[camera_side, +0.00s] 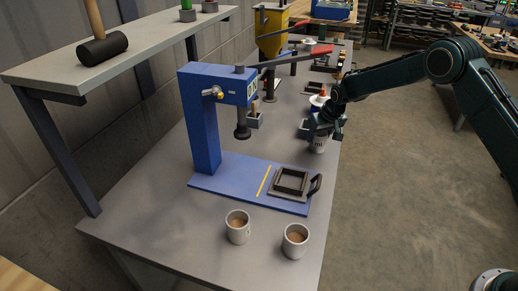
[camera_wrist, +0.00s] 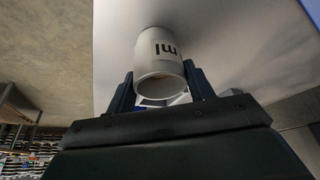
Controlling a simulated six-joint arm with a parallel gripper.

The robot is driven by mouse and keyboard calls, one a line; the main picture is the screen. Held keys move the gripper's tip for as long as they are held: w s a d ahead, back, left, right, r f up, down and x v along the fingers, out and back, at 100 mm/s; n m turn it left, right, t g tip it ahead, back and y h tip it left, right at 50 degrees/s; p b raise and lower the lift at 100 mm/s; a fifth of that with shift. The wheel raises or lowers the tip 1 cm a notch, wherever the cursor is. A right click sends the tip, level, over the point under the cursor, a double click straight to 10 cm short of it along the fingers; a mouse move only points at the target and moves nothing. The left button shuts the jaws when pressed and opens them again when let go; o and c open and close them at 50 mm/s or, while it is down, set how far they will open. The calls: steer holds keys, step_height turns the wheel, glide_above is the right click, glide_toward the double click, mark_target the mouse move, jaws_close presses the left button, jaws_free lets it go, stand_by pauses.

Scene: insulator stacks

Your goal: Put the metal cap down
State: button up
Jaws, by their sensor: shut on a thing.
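My gripper (camera_side: 322,132) is over the right edge of the long grey table, beyond the blue press. It is shut on a white lettered cup (camera_side: 318,145). Whether the cup touches the table cannot be told. I cannot pick out a metal cap in either view.
The blue press (camera_side: 203,125) has a red-tipped lever and a dark square frame (camera_side: 291,182) on its base. Two mugs of brown drink, left (camera_side: 238,227) and right (camera_side: 295,241), stand in front. A shelf (camera_side: 120,60) with a black mallet (camera_side: 102,49) is at left.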

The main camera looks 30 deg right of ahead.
steer(key=o, duration=1.2)
steer(key=shift+r, duration=0.15)
steer(key=v, duration=1.2)
